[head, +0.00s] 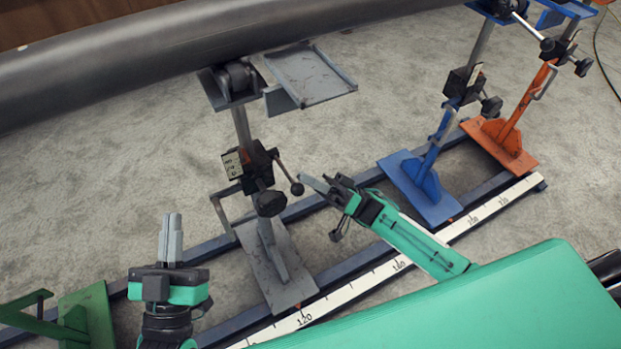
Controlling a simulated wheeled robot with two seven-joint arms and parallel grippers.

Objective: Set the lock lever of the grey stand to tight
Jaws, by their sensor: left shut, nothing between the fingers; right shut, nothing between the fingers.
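The grey stand (271,262) stands on the rails near the middle of the head view, under the large dark pipe (150,62). Its black clamp block (256,166) sits on the post, with a dark knob (271,203) below. The lock lever (289,178) is a thin rod ending in a black ball, slanting down to the right of the block. My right gripper (315,184) is shut and empty, its tip just right of the lever's ball; I cannot tell whether they touch. My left gripper (171,232) is shut and empty, pointing up, left of the stand.
A blue stand (425,185) and an orange stand (510,130) stand to the right on the same rails. A green stand (88,315) is at the lower left. A white scale strip (355,290) runs along the front rail. A grey tray (311,78) juts out beside the stand's top.

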